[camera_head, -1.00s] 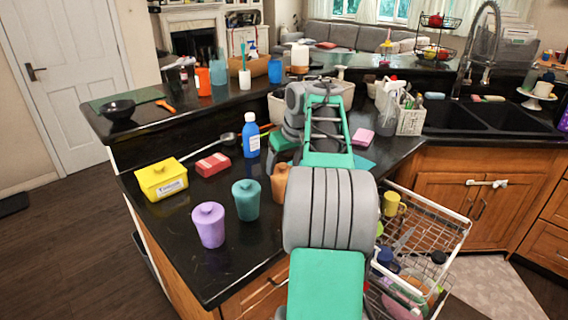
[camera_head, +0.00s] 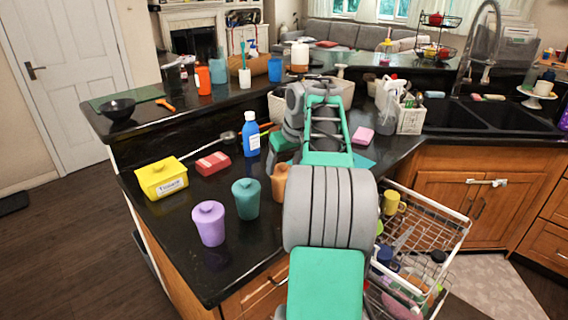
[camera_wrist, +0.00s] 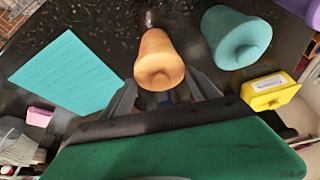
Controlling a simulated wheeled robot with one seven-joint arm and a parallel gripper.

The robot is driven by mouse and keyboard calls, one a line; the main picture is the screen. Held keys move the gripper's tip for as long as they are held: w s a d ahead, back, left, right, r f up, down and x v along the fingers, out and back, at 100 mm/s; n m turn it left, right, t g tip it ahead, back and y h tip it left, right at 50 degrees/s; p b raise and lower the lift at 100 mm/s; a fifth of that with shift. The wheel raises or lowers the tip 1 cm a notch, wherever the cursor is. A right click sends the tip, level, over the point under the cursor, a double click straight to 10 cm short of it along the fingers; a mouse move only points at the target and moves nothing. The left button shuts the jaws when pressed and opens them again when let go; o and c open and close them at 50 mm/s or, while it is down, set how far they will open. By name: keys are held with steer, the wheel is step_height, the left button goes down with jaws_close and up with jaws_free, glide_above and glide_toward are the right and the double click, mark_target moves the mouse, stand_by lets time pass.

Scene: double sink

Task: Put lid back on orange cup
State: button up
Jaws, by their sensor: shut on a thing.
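The orange cup (camera_head: 279,183) stands on the black counter, partly hidden behind my arm. In the wrist view the orange cup (camera_wrist: 155,45) shows from above, with the orange lid (camera_wrist: 158,76) at its wide top end. My gripper (camera_wrist: 163,84) is at that end, one finger on each side, shut on the lid. The lid looks in line with the cup, but I cannot tell whether it sits fully on the rim. The grip itself is partly hidden by the green gripper body, and my arm hides the gripper in the head view.
A teal lidded cup (camera_head: 246,199) and a purple lidded cup (camera_head: 208,224) stand left of the orange cup. A yellow box (camera_head: 162,179), red block (camera_head: 213,164) and blue bottle (camera_head: 250,134) are behind. A white wire rack (camera_head: 440,225) is right of my arm.

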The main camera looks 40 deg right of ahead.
stand_by(0.3)
steer(key=o, duration=1.4)
steer(key=shift+o, duration=0.5)
step_height(320, 180, up, 7)
steer(key=p, duration=0.7)
steer(key=shift+r, duration=0.1)
steer(key=shift+c, duration=0.2)
jaws_close()
steer(key=shift+f, duration=0.2)
